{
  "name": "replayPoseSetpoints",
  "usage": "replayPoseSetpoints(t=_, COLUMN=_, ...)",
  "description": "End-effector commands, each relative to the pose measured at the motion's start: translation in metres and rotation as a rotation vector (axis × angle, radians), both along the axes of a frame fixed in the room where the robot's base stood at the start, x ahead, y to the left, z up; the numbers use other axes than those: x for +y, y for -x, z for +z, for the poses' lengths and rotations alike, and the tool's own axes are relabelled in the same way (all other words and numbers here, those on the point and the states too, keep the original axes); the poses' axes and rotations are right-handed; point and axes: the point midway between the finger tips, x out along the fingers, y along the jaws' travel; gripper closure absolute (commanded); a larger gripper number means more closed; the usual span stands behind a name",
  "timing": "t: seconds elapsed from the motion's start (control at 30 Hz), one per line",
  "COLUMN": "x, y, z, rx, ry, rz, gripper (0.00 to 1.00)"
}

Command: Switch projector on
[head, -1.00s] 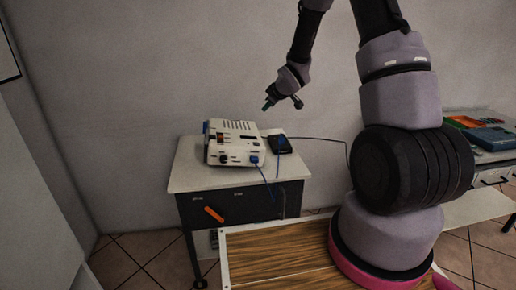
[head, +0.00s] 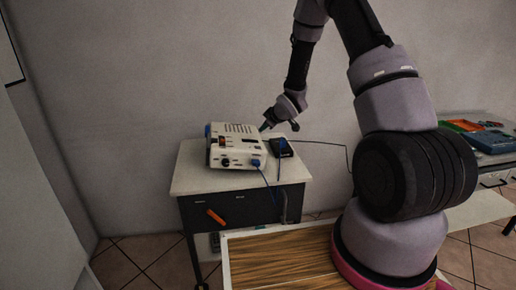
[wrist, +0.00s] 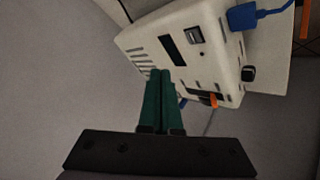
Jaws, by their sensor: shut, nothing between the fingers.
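The projector (head: 240,148) is a white box with a vented top, standing on a small table. Its front has a dark knob (head: 225,162) and a blue plug (head: 256,163) with a cable. My gripper (head: 264,127) is at the projector's right rear top edge, pointing down and left. In the wrist view my gripper (wrist: 159,74) is shut and empty, its green fingers side by side in front of the projector (wrist: 215,55). That view shows a small dark rocker switch (wrist: 194,35) beside a dark slot (wrist: 173,51). I cannot tell whether the fingertips touch the casing.
A black cable (head: 325,143) runs right along the wall. An orange handle (head: 216,216) shows on the table's dark front. Coloured trays (head: 490,140) stand on a bench at right.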

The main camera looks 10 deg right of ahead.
Motion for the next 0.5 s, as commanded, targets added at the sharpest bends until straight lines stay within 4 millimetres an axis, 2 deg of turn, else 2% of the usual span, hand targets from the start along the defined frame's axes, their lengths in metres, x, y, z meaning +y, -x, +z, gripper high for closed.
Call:
replayPoseSetpoints(t=0.03, x=0.002, y=0.000, z=-0.009, rx=0.004, ry=0.000, rz=0.000, gripper=1.00)
replayPoseSetpoints(t=0.23, x=0.006, y=0.000, z=-0.035, rx=0.003, ry=-0.001, rz=-0.001, gripper=1.00)
replayPoseSetpoints(t=0.5, x=0.009, y=0.000, z=-0.052, rx=0.001, ry=0.000, rz=-0.001, gripper=1.00)
